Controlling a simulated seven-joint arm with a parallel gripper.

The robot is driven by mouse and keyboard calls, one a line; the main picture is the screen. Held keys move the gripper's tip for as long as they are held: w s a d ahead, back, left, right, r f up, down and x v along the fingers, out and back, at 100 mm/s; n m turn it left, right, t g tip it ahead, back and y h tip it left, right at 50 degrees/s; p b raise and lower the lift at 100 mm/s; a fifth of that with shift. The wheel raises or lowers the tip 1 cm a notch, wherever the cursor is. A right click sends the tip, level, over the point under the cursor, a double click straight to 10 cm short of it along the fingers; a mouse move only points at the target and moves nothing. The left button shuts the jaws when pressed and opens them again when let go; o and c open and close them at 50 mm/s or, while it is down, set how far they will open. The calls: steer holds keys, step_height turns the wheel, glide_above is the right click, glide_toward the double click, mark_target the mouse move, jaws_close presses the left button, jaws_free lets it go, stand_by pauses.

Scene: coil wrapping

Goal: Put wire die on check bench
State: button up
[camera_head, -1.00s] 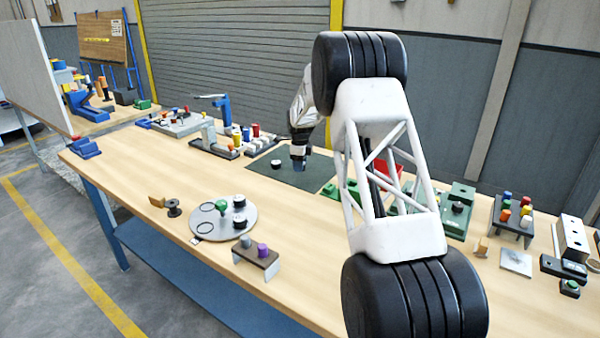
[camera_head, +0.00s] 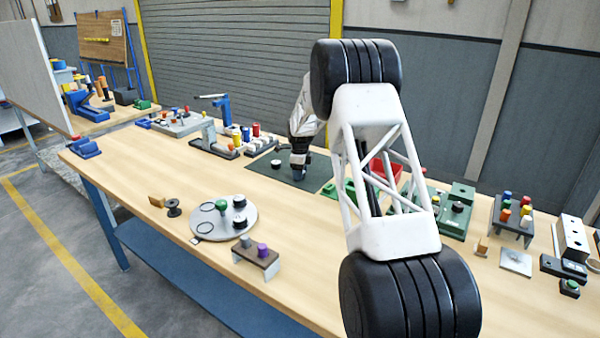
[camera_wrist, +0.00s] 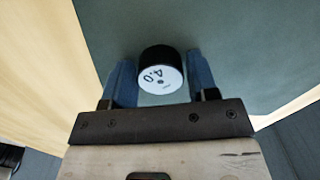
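In the head view my gripper (camera_head: 298,176) is low over the front part of a dark green mat (camera_head: 315,174) on the long bench; the die is not distinct there. I cannot tell whether the die touches the mat. No label marks the check bench; the mat is the surface under the die.
A white-topped puck (camera_head: 276,162) rests on the mat, left of my gripper. A round grey plate (camera_head: 223,222) with black dies and a green knob stands front left. Block racks (camera_head: 213,146) stand behind left; green fixtures (camera_head: 455,222) stand right. Bare wood lies before the mat.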

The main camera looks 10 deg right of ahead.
steer(key=shift+o, duration=1.2)
steer(key=shift+r, duration=0.1)
step_height(320, 180, up, 12)
steer(key=shift+r, duration=0.1)
steer(key=shift+s, duration=0.1)
stand_by(0.4)
